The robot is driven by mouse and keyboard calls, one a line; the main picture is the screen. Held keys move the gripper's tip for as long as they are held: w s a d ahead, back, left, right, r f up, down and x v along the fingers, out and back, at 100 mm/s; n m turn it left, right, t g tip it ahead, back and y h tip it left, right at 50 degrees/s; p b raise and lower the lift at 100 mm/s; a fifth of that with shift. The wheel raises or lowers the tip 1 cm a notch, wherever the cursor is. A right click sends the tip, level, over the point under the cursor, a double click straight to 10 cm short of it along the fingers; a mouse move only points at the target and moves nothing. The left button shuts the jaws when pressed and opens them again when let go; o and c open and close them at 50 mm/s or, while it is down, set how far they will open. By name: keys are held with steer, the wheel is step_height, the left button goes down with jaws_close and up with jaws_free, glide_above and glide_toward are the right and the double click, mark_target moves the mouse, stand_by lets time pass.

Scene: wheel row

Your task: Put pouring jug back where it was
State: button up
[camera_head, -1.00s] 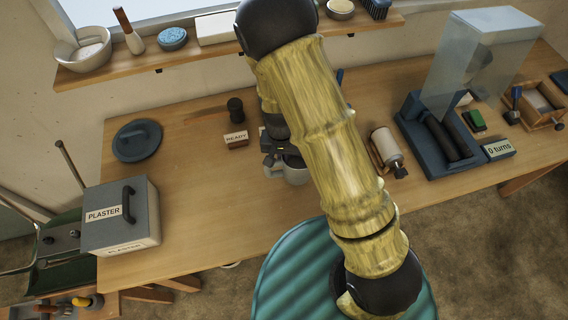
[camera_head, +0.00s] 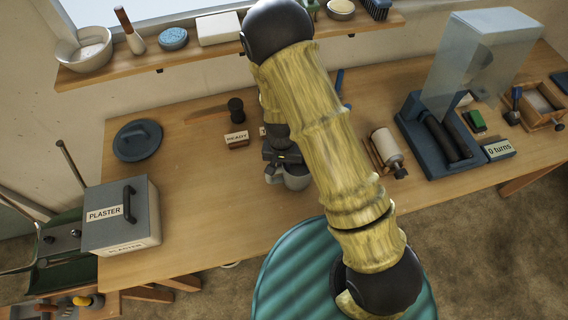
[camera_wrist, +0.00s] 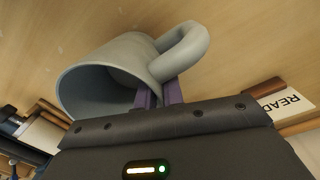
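The pouring jug is a pale grey mug-like vessel with a thick loop handle. In the head view the pouring jug (camera_head: 296,180) is at the middle of the bench, partly hidden by my gripper (camera_head: 284,163). In the wrist view the jug (camera_wrist: 108,72) shows its open mouth toward the camera and its handle at the upper right. The two purple fingers of my gripper (camera_wrist: 159,95) are close together at the handle, seemingly shut on it. I cannot tell whether the jug's base touches the bench.
A READY block (camera_head: 237,139) and a dark knobbed tool (camera_head: 236,109) are left of the jug. A blue lid (camera_head: 137,140) and PLASTER bin (camera_head: 122,215) are further left. A roller (camera_head: 386,148) and blue machine (camera_head: 436,140) are right.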

steer(key=shift+o, duration=1.1)
step_height(320, 180, up, 12)
steer(key=shift+a+r+b, duration=0.2)
steer(key=shift+a+b, duration=0.1)
steer(key=shift+b, duration=0.15)
steer(key=shift+w, duration=0.1)
steer(key=s+d+r+t, duration=0.1)
steer(key=s+d+r, duration=0.2)
steer(key=d+r, duration=0.3)
steer(key=s+d+r+n+t, duration=0.1)
steer(key=s+d+r, duration=0.3)
steer(key=d, duration=0.6)
steer(key=shift+d+r+t+y, duration=0.3)
steer(key=shift+r+t, duration=0.1)
steer(key=shift+r, duration=0.45)
